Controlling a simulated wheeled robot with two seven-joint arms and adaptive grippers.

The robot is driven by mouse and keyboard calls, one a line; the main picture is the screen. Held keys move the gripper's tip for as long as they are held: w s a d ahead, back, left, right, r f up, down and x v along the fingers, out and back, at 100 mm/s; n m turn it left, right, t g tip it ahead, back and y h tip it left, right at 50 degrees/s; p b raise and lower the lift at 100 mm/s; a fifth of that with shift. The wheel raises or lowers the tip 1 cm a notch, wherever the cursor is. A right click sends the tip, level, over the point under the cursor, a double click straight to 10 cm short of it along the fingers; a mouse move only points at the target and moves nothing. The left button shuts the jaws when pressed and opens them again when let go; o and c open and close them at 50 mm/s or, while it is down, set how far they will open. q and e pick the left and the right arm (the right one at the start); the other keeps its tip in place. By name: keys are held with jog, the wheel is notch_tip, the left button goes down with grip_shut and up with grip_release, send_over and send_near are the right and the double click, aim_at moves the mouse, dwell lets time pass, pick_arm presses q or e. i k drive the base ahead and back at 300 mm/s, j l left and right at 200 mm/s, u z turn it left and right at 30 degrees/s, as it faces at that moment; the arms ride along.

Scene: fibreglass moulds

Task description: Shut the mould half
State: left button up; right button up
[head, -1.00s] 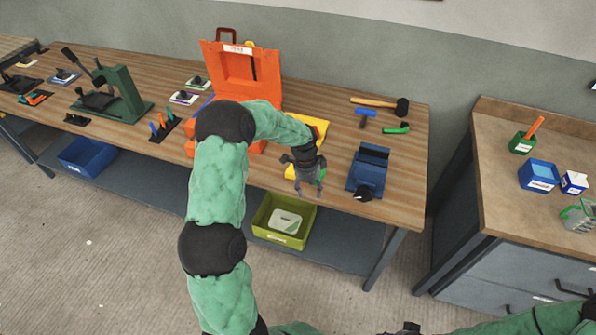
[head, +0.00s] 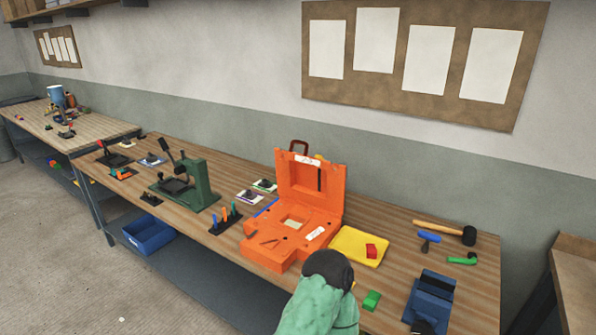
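The orange mould stands open on the long wooden bench in the head view. Its upper half (head: 297,186) stands raised at the back, with a white label along its top edge. Its lower half (head: 262,255) lies flat on the bench, with a pale recess, small dark marks and a white label on top. A dark red handle shows behind the raised half. A green arm of mine comes up from the bottom edge, just right of the mould's front.
A yellow tray (head: 347,253) with a red block (head: 371,251) lies right of the mould. A green block (head: 371,300), blue vise (head: 431,303) and mallet (head: 446,232) lie further right. A green press (head: 195,185) and a rack of coloured tools (head: 225,219) stand left.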

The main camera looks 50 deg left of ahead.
aim_at(313, 181)
jog(key=i+j+u, duration=0.1)
jog(key=u, duration=0.4)
jog(key=i+j+u, duration=0.15)
jog(key=u, duration=0.3)
jog(key=i+u, duration=0.15)
jog(key=u, duration=0.35)
